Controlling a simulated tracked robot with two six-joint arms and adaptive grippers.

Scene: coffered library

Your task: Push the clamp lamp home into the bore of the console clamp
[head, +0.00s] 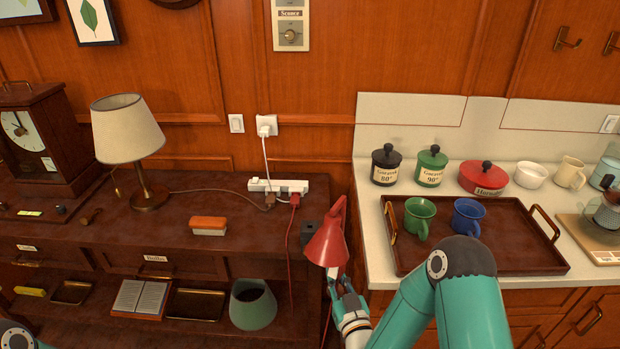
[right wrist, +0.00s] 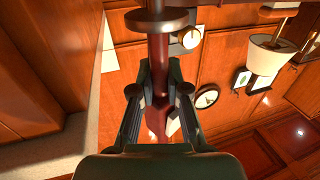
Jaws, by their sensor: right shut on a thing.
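The red clamp lamp (head: 327,245) is at the right end of the dark console (head: 240,240), its conical shade tilted downward. My right gripper (head: 345,287) is just below the shade and shut on the lamp. In the right wrist view the lamp's red stem (right wrist: 158,55) runs between the two fingers of my right gripper (right wrist: 157,92). A small dark block that looks like the console clamp (head: 310,232) sits at the console's right edge, partly behind the shade. Its bore is hidden, so I cannot tell whether the stem is in it. My left gripper is not in view.
A white power strip (head: 278,186) with a red cord (head: 291,235) lies near the clamp. A table lamp (head: 128,130) and an orange-topped box (head: 208,226) stand farther left. On the right counter, a tray (head: 480,268) holds a green mug (head: 420,216) and a blue mug (head: 467,216).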

